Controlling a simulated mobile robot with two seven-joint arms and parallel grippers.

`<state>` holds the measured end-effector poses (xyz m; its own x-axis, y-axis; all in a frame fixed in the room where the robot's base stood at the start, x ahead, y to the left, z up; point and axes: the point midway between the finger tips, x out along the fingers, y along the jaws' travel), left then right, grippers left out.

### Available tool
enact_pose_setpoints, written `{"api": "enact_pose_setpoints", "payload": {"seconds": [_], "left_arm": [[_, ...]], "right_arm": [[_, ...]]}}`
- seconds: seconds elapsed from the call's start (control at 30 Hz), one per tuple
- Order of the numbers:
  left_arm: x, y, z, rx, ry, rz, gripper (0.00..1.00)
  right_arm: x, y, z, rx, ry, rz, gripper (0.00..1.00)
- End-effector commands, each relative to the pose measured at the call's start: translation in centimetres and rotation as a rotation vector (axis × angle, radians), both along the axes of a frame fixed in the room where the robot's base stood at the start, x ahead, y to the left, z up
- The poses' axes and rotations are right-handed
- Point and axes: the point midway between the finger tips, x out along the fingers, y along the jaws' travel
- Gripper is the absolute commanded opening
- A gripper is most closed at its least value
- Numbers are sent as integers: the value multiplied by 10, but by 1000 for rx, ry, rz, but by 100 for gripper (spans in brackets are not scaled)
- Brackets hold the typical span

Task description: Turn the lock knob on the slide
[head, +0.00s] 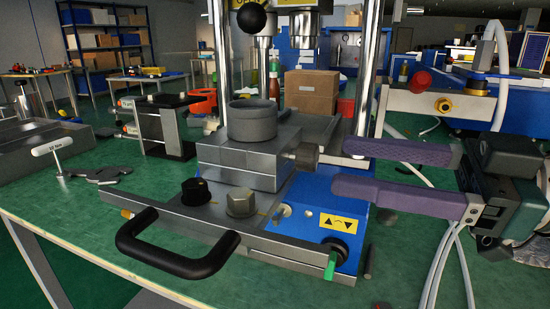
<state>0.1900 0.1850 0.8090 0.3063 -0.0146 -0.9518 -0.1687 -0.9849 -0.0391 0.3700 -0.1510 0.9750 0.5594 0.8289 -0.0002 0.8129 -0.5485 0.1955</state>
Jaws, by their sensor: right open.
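The press slide is a grey metal plate (158,207) with a black pull handle (180,262) at its front. A black round knob (195,191) with a light mark on it, which looks like the lock knob, stands on the plate beside a metal hex-headed part (240,202). My right gripper (342,167) comes in from the right with two purple fingers, open and empty. It is right of the slide, apart from the black knob. My left gripper is out of view.
A grey block with a round cup (252,122) sits behind the knob, and a side screw (305,156) points toward my right gripper. Upright columns (370,60) rise behind. A blue base (300,235) carries a black ring with a green tab (330,266). The green bench (75,220) is clear at front left.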

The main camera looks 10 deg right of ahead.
Motion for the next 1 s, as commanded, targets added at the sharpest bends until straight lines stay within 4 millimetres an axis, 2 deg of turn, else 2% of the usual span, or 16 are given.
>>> {"api": "enact_pose_setpoints", "payload": {"seconds": [0.2,0.57,1.0], "left_arm": [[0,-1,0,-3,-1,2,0],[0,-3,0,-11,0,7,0],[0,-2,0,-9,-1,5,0]], "right_arm": [[16,24,1,2,-1,0,64],[19,29,0,1,1,-1,63],[19,28,0,0,0,-1,14]]}}
